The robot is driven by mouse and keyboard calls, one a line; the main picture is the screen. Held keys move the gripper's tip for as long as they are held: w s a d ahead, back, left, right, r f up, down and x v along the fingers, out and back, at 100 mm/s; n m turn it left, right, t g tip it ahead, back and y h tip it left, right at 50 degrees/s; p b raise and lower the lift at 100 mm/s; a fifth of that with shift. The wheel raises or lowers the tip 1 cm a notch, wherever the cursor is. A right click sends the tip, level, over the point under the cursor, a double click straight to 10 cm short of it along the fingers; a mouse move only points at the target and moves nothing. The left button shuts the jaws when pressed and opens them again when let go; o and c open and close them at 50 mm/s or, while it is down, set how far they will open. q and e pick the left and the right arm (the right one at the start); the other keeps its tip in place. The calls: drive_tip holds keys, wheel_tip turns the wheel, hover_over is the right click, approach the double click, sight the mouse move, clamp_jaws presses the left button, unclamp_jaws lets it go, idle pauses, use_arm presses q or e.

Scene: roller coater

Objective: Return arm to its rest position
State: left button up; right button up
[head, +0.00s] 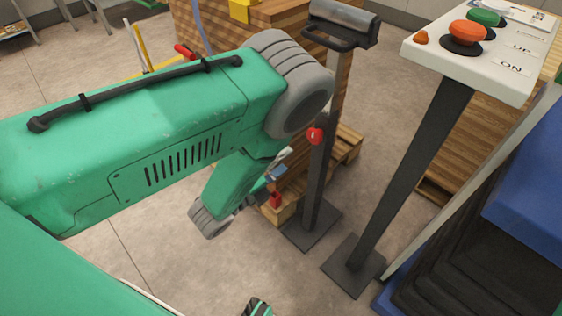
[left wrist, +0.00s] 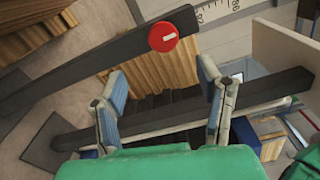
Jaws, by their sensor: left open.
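My green left arm (head: 150,140) reaches in from the left and bends down at its grey joint. Its gripper (head: 275,182) is small and partly hidden in the head view, low beside a dark post. In the left wrist view the gripper (left wrist: 162,70) shows two blue-padded fingers spread apart. Nothing is between them at their tips. Beyond them is a dark post with a red round disc (left wrist: 163,36), apart from the fingers. The same red disc (head: 315,135) shows in the head view.
A white control panel (head: 520,80) with orange and green buttons stands on a dark pedestal at right. A dark-headed post (head: 340,25) stands near my arm. A wooden pallet (head: 345,150) lies behind it. Blue and black machinery (head: 530,200) fills the lower right. Grey floor is open at lower left.

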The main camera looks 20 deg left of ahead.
use_arm(q)
drive_tip(key=shift+s+a, duration=0.15)
drive_tip(key=shift+s, duration=0.15)
drive_tip(key=s+a+f+n+g+y+p, duration=0.3)
drive_tip(key=s+a+n+g+y+p, duration=0.45)
drive_tip(key=n, duration=0.55)
drive_tip(key=s+r+n+g+h+p, duration=0.1)
drive_tip(key=s+n+g, duration=0.7)
drive_tip(key=s, duration=1)
drive_tip(key=r+n+p, duration=0.1)
drive_tip(key=n, duration=0.1)
drive_tip(key=shift+s+r+n+g, duration=0.3)
drive_tip(key=shift+s+r+g, duration=0.05)
drive_tip(key=shift+d+h, duration=0.1)
drive_tip(key=shift+h, duration=0.15)
